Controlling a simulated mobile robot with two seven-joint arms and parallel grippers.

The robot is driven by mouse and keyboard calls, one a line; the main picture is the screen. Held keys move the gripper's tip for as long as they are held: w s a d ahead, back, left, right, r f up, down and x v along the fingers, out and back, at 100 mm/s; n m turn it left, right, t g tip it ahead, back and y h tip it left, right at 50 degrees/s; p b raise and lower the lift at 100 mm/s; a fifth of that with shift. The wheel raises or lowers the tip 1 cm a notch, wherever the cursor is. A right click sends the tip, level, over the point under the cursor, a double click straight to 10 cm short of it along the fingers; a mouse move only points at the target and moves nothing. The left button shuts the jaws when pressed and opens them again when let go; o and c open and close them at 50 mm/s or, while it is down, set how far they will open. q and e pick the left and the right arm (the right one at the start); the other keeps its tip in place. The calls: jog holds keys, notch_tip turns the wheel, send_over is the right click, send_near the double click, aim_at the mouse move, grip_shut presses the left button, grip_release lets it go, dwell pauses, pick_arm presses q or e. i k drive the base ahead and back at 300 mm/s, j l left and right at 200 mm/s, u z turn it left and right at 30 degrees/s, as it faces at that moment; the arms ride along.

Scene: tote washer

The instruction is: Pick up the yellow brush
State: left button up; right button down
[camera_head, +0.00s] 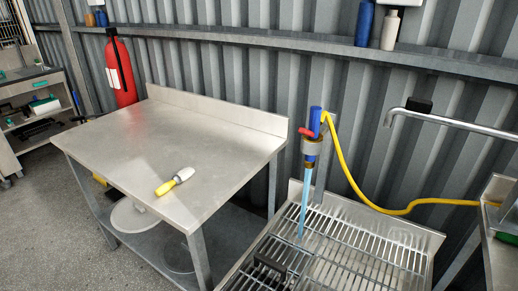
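The yellow brush (175,181) lies on the steel table (150,130), close to its front edge. It has a yellow handle end at the lower left and a pale grey-white end at the upper right. Nothing touches it except the table top. Neither of my grippers can be made out in the head view.
A steel rack (345,243) with a blue spray nozzle (314,122) and yellow hose (350,180) stands right of the table. A red fire extinguisher (120,68) stands behind the table's left end. A wall shelf (290,43) holds bottles. The table top is otherwise clear.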

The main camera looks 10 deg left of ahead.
aim_at(186, 173)
jog(key=j+z, duration=0.15)
jog(key=z, duration=0.2)
jog(key=j+z, duration=0.2)
jog(key=z, duration=0.2)
jog(key=j+z, duration=0.15)
jog(key=j, duration=0.2)
jog(key=k+j+z, duration=0.1)
jog(key=j, duration=0.25)
jog(key=k+j+z, duration=0.15)
jog(key=j, duration=0.15)
